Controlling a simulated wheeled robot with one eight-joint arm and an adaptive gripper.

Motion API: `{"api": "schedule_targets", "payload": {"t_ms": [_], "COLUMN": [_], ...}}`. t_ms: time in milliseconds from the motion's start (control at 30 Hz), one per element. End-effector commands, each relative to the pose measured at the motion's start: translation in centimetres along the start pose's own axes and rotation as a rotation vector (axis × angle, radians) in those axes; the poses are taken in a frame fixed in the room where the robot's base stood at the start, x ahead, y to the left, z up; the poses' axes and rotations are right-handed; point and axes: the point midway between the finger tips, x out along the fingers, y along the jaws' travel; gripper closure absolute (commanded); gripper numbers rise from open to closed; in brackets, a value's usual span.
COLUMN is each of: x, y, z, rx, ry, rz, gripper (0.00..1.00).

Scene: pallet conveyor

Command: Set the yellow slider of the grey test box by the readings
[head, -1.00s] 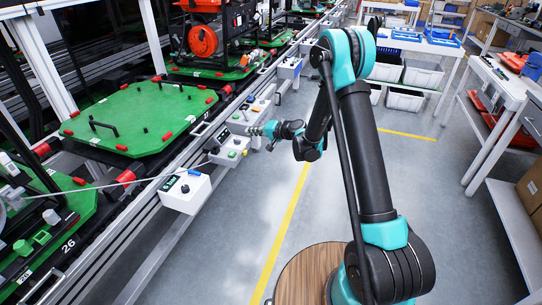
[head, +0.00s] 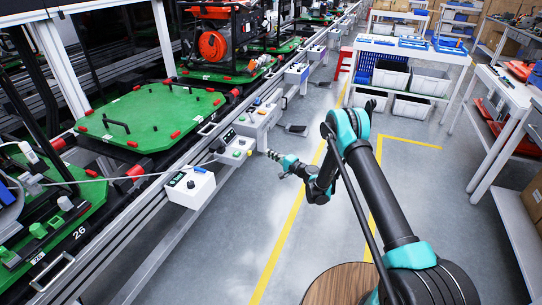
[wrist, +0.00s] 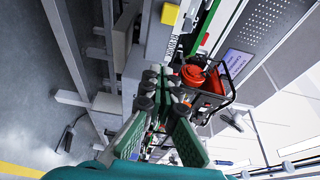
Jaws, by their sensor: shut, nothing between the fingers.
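The pale grey box (head: 232,152) on the conveyor's side rail has a dark display and a green button in the head view. I cannot make out a yellow slider on it there. My gripper (head: 270,153) points left towards this box, just to its right and apart from it. In the wrist view a yellow block (wrist: 169,14) sits on a pale surface at the top, beyond my fingers; I cannot tell whether it is the slider. My gripper's fingers (wrist: 153,80) are shut and empty there. The readings are too small to read.
A white box (head: 190,187) with a black knob hangs nearer on the rail. A green pallet (head: 150,117) lies behind the rail, and an orange-black machine (head: 215,42) stands farther along.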

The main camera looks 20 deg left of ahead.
Motion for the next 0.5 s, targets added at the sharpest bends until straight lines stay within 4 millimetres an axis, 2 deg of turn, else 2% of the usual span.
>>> {"api": "schedule_targets", "payload": {"t_ms": [100, 400, 500], "x": [2.5, 7.6, 7.0], "y": [0.0, 0.0, 0.0], "z": [0.1, 0.0, 1.5], "rx": [0.000, -0.001, -0.001], "ry": [-0.003, -0.001, -0.001], "rz": [0.000, 0.001, 0.001], "gripper": [1.00, 1.00, 1.00]}}
